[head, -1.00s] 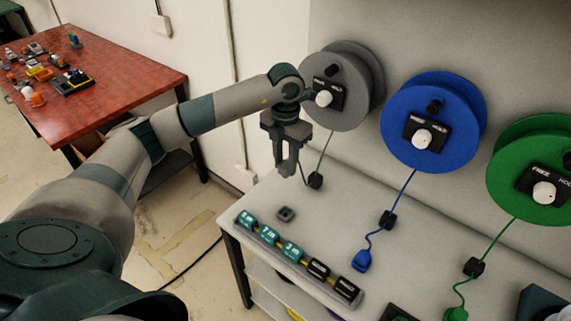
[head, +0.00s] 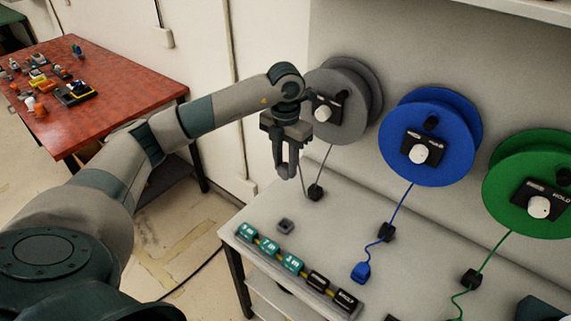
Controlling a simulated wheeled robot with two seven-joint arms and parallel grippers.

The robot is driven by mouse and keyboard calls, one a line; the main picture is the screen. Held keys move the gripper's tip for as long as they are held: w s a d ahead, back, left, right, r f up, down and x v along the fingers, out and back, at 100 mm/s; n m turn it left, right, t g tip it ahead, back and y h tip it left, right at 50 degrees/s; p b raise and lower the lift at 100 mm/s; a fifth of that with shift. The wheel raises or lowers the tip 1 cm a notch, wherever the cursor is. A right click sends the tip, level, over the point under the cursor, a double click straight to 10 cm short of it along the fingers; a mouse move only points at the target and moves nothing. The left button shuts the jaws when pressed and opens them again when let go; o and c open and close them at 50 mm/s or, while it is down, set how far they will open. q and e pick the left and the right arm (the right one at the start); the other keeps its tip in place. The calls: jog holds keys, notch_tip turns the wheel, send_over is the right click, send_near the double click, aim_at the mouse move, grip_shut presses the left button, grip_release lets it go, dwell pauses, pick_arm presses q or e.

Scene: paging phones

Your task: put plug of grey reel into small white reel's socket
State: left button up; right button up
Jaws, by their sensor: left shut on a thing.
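The grey reel (head: 342,100) is mounted on the wall at the back, with a black label plate and a white knob on its front. Its grey cord runs down to a black block (head: 315,193) on the bench and bends back up toward my left gripper (head: 287,172). My left gripper points down in front of and left of the grey reel, above the bench. It is shut on the grey reel's plug, which is mostly hidden between the fingers. The small white reel and its socket are not in view. My right gripper is not in view.
A blue reel (head: 452,130) and a green reel (head: 530,165) hang to the right. The blue plug (head: 361,272) lies on the white bench (head: 345,235). A small grey square piece (head: 285,226) and a row of labelled blocks (head: 292,264) lie near its front edge. A red table (head: 120,75) stands left.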

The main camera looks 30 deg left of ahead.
pick_arm(q)
jog(key=d+b, duration=0.1)
jog(key=d, duration=2.1)
dwell(0.4)
jog(key=shift+s, duration=0.1)
jog(key=d+b, duration=0.5)
jog(key=d, duration=1.7)
jog(key=shift+b, duration=0.35)
jog(key=shift+s, duration=0.1)
dwell(0.3)
